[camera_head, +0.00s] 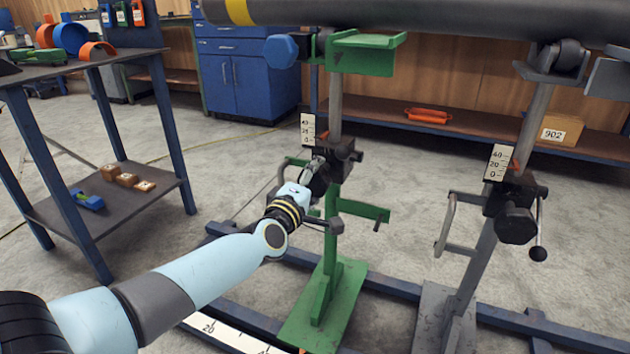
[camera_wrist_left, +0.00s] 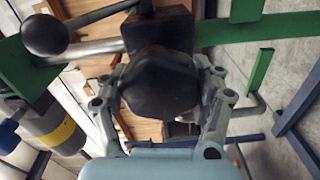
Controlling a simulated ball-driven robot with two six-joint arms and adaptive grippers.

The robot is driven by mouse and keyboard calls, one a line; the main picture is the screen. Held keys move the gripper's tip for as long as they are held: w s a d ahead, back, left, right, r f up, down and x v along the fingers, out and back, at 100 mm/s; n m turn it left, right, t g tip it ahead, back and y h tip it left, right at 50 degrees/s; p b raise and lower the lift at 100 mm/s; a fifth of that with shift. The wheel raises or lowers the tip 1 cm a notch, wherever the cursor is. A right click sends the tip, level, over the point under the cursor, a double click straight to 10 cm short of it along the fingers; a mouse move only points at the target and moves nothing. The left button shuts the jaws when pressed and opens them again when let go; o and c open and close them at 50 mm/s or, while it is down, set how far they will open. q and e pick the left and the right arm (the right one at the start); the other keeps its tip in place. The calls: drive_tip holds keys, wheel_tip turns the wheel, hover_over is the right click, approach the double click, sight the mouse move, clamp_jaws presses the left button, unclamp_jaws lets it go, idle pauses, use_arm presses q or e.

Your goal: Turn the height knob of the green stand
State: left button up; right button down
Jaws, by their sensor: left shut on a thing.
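The green stand (camera_head: 330,285) stands upright near the middle of the head view and holds up the dark pipe (camera_head: 440,17). Its black height knob (camera_wrist_left: 160,82) fills the middle of the left wrist view. My left gripper (camera_head: 317,178) is at the stand's black block (camera_head: 340,158); in the wrist view its two fingers (camera_wrist_left: 162,95) are closed on opposite sides of the knob. My right gripper is in neither view.
A grey stand (camera_head: 463,265) with its own knob (camera_head: 516,226) and ball lever (camera_head: 538,253) is to the right. Blue floor rails (camera_head: 390,286) run below the stands. A blue-legged table (camera_head: 180,130) is at the left. Open floor lies between that table and the green stand.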

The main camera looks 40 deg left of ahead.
use_arm(q)
drive_tip(key=shift+f+n+b, duration=0.2)
drive_tip(key=shift+n+b, duration=0.35)
drive_tip(key=shift+n, duration=1.95)
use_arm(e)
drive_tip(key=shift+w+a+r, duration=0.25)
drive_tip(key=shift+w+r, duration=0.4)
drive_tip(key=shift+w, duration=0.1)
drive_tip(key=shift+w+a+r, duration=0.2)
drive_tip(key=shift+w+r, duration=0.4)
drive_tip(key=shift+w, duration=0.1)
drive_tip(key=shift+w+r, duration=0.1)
use_arm(q)
drive_tip(key=o, duration=1.2)
drive_tip(key=shift+s, duration=0.2)
drive_tip(key=v, duration=1.1)
drive_tip(key=shift+s, duration=0.35)
